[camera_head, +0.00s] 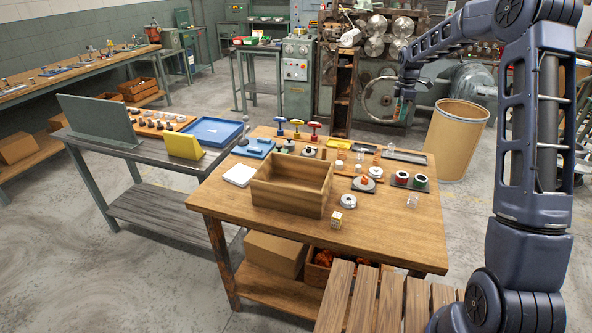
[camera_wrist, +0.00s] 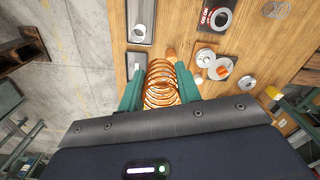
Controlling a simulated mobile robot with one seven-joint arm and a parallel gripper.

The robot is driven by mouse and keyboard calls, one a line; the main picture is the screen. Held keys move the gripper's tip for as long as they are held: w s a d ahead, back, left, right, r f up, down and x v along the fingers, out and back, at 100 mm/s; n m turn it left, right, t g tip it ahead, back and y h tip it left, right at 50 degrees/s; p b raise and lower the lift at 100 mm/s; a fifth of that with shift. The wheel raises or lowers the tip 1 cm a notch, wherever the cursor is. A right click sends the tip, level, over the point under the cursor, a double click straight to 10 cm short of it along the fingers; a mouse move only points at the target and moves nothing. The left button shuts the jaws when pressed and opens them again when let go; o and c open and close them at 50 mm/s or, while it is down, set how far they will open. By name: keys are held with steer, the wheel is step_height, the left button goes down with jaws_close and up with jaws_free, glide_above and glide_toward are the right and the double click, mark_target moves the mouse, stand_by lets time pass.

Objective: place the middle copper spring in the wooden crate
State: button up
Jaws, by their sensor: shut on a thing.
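My gripper (camera_wrist: 160,84) is shut on a copper spring (camera_wrist: 162,92), which sits between the two green fingers in the wrist view. In the head view my gripper (camera_head: 403,98) is raised above the far right of the workbench, well away from the crate; the spring is too small there to make out clearly. The wooden crate (camera_head: 284,198) stands open on the near left-middle of the wooden workbench (camera_head: 385,228). Part of its floor is hidden by its front wall. I cannot tell from these frames whether the held spring was the middle one.
A tan drum (camera_head: 457,140) stands behind the bench.

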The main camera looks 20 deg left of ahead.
steer(key=s+a+n, duration=0.3)
steer(key=s+a, duration=0.3)
steer(key=a, duration=0.4)
steer(key=n, duration=1.1)
glide_above(294, 185)
steer(key=s+d, duration=0.2)
steer(key=s, duration=0.2)
steer(key=f, duration=1.9)
steer(key=shift+s+a+f, duration=0.1)
steer(key=shift+a+f, duration=0.1)
steer(key=shift+a, duration=0.05)
steer(key=shift+f, duration=0.15)
steer(key=o, duration=0.9)
steer(key=shift+o, duration=0.2)
step_height(294, 185, up, 12)
